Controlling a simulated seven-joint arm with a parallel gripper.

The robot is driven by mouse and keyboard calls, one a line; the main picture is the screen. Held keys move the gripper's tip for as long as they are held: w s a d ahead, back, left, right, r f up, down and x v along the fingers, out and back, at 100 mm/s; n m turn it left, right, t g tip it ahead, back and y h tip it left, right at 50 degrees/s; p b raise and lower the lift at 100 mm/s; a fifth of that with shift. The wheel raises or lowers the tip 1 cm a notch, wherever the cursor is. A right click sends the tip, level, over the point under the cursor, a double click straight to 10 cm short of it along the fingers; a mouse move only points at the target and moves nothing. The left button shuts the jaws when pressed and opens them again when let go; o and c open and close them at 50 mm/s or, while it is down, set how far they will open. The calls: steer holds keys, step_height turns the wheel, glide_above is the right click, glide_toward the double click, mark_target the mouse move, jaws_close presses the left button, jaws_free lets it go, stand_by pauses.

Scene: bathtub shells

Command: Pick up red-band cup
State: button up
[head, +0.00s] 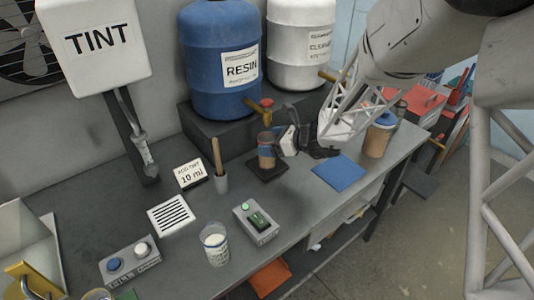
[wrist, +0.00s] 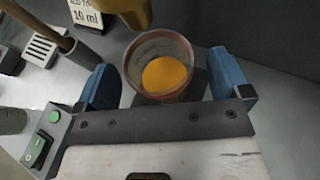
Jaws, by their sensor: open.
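A cup with a reddish rim (wrist: 183,45) and orange liquid inside stands between the fingers of my gripper (wrist: 166,82) in the wrist view. The two blue fingertips are spread on either side of it, and dark gaps show between them and the cup. In the head view this brownish cup (head: 267,161) stands upright on a dark square pad (head: 266,173) below the resin tap. My gripper (head: 272,148) reaches it from the right, with a blue finger across part of it. The band on the cup is not clear.
A brass tap (head: 263,108) from the blue resin drum (head: 219,70) hangs close above the cup; it also shows in the wrist view (wrist: 137,12).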

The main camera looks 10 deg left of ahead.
steer(key=shift+w+a+f, duration=0.2)
steer(key=shift+a+f, duration=0.1)
steer(key=shift+a, duration=0.35)
steer(key=c, duration=1.2)
steer(key=shift+r, duration=0.1)
steer(key=shift+r, duration=0.4)
steer(key=s+d+r, duration=0.1)
steer(key=s+d, duration=0.1)
steer(key=s, duration=0.3)
steer(key=s+d+r, duration=0.1)
steer(key=s+d, duration=0.1)
steer(key=s, duration=0.3)
steer(key=s+d+r, duration=0.2)
steer(key=s, duration=0.2)
steer(key=shift+s, duration=0.4)
